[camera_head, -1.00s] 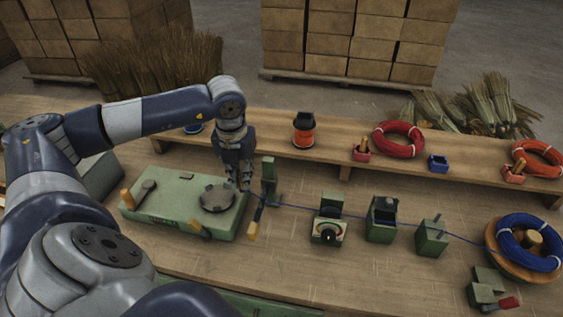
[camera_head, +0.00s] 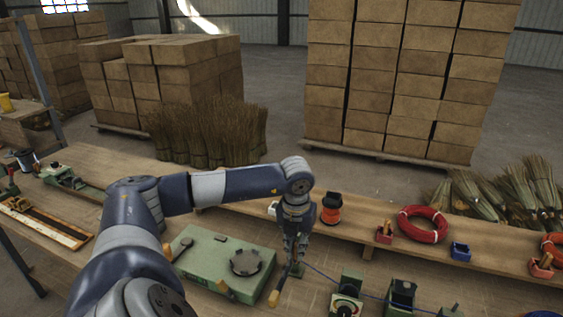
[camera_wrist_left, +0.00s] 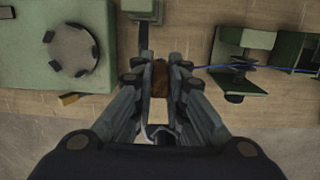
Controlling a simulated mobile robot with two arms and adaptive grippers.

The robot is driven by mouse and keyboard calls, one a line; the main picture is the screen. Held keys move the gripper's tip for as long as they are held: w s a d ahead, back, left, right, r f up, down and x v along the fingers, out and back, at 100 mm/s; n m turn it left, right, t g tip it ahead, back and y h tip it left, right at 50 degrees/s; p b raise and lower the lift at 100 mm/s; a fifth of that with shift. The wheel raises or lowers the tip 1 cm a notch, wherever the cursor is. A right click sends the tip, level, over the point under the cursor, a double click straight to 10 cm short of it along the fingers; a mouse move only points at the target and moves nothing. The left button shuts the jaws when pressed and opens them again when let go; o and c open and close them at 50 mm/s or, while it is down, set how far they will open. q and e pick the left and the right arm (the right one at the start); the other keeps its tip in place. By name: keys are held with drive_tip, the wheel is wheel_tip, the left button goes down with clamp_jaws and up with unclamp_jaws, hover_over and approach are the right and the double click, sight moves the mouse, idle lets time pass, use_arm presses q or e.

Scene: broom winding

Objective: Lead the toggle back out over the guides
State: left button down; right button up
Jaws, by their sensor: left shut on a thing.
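My left gripper (camera_head: 293,260) is shut on a small brown toggle (camera_wrist_left: 159,80), which shows between the fingertips in the left wrist view. In the head view the gripper is over the small green lever stand with a wooden handle (camera_head: 274,298) and hides most of that stand. The toggle itself is hidden there. The blue cord (camera_head: 333,281) runs from near the gripper rightward to the green guide blocks, the dial block (camera_head: 346,306) and the block beside it (camera_head: 401,297). The cord also shows in the left wrist view (camera_wrist_left: 222,67). My right gripper is not in view.
The green winding machine (camera_head: 212,262) with a round turntable (camera_head: 245,262) stands just left of the gripper. Behind, a raised shelf (camera_head: 370,238) carries an orange spool (camera_head: 331,210), a red coil (camera_head: 423,224) and a blue holder (camera_head: 460,250).

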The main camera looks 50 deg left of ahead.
use_arm(q)
drive_tip(key=w+d+b, duration=0.2)
drive_tip(key=w+d, duration=0.6)
drive_tip(key=d, duration=0.5)
drive_tip(key=w+d+b, duration=0.3)
drive_tip(key=w+d, duration=0.5)
drive_tip(key=d, duration=0.6)
drive_tip(key=w+d+b, duration=0.2)
drive_tip(key=w+d, duration=0.7)
drive_tip(key=d, duration=0.4)
drive_tip(key=shift+d, duration=0.4)
